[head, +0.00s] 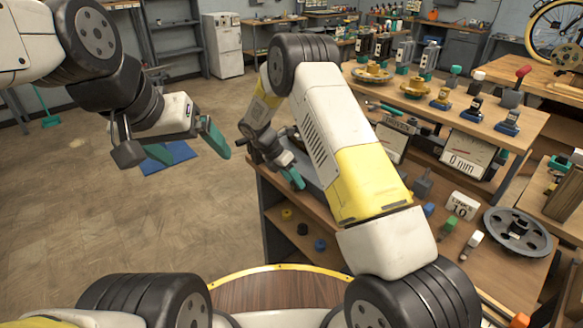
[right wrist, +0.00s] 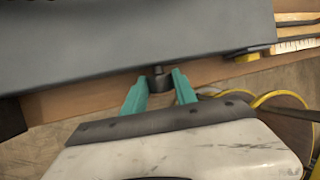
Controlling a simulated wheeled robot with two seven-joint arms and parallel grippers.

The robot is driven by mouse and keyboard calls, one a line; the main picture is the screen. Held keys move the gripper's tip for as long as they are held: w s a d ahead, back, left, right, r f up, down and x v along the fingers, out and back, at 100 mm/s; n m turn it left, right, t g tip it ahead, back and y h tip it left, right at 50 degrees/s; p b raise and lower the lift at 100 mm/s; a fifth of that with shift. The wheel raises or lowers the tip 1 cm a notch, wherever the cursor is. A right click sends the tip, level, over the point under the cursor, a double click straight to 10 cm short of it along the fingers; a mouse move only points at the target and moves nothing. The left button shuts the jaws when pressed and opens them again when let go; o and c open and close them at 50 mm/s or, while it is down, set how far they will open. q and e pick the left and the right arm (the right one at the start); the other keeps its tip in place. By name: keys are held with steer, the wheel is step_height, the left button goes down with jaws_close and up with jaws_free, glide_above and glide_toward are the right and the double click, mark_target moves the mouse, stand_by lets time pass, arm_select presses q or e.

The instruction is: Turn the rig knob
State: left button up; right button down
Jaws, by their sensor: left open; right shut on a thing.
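The rig is a grey box on the wooden bench, partly behind my right arm in the head view. In the right wrist view its flat grey face (right wrist: 150,45) fills the top. A small dark knob (right wrist: 158,79) sticks out at its lower edge. My right gripper (right wrist: 159,90) has its teal fingers on either side of the knob and is shut on it. In the head view the right gripper (head: 291,177) is at the bench's left end; the knob is hidden there. My left gripper (head: 188,145) is open and empty, over the floor to the left.
The bench holds gauges (head: 466,158), a large grey wheel (head: 518,230) and several small coloured parts to the right. A lower shelf (head: 310,265) carries small round pieces. A blue mat (head: 170,160) lies on the floor under the left gripper.

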steer(key=t+y, duration=0.2)
steer(key=shift+s+d+r+m+t, duration=0.1)
steer(key=shift+s+d+m+t, duration=0.05)
steer(key=shift+s+m+t, duration=0.2)
steer(key=shift+m+t+y, duration=0.25)
steer(key=shift+t+y, duration=0.45)
steer(key=shift+t, duration=0.25)
steer(key=shift+d+t, duration=0.15)
steer(key=shift+t, duration=0.25)
steer(key=c, duration=1.3)
jaws_free()
steer(key=shift+o, duration=0.2)
steer(key=shift+y, duration=0.3)
steer(key=v, duration=0.7)
steer(key=shift+s+r, duration=0.15)
steer(key=shift+r, duration=0.15)
